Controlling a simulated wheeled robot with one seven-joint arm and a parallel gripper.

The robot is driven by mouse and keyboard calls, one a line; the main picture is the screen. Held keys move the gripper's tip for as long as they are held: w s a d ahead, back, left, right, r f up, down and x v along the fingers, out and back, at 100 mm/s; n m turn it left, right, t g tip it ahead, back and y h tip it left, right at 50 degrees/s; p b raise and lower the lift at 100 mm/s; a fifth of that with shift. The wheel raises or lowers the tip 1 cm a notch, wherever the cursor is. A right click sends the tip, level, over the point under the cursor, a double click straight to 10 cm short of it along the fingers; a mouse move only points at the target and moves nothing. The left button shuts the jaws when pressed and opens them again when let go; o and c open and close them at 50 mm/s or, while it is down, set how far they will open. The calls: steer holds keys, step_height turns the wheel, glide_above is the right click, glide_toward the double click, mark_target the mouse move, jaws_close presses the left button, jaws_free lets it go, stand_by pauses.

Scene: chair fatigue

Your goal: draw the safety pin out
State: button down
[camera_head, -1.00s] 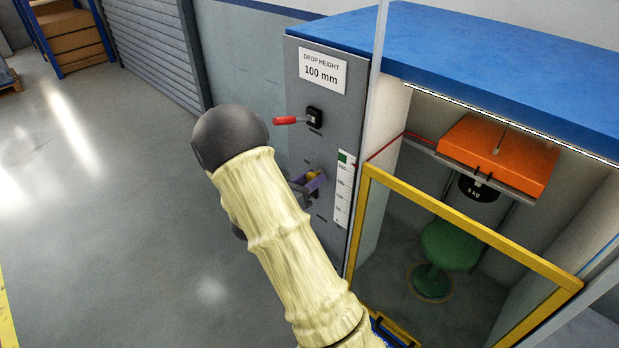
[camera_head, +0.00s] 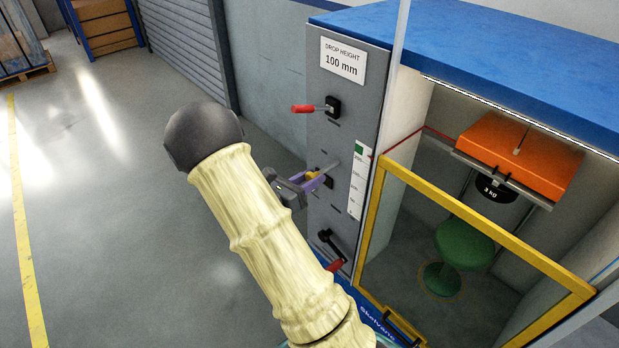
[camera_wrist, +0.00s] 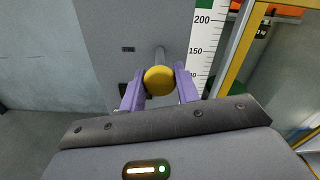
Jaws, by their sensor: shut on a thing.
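The safety pin has a yellow round knob (camera_wrist: 158,80) and a grey metal shaft, which shows behind the knob in the wrist view. In the head view the pin (camera_head: 312,176) stands out from the front of the grey control panel (camera_head: 345,110). A length of bare shaft shows past the knob. I cannot tell whether the shaft's tip is clear of its hole. My gripper (camera_head: 316,180) is shut on the knob, with one purple finger on each side. It also shows in the wrist view (camera_wrist: 160,84). My forearm hides part of the panel's left side.
A red-handled lever (camera_head: 303,108) is above the pin and a black crank (camera_head: 331,243) below.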

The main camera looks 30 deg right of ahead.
steer(key=c, duration=1.4)
jaws_free()
steer(key=shift+w+a, duration=0.1)
steer(key=shift+a, duration=0.15)
steer(key=shift+c, duration=0.2)
steer(key=o, duration=0.4)
steer(key=shift+a, duration=0.2)
steer(key=shift+d, duration=0.25)
steer(key=s+a+b, duration=0.3)
steer(key=a, duration=1.4)
steer(key=shift+s+a, duration=0.15)
steer(key=shift+s, duration=0.05)
steer(key=shift+w, duration=0.1)
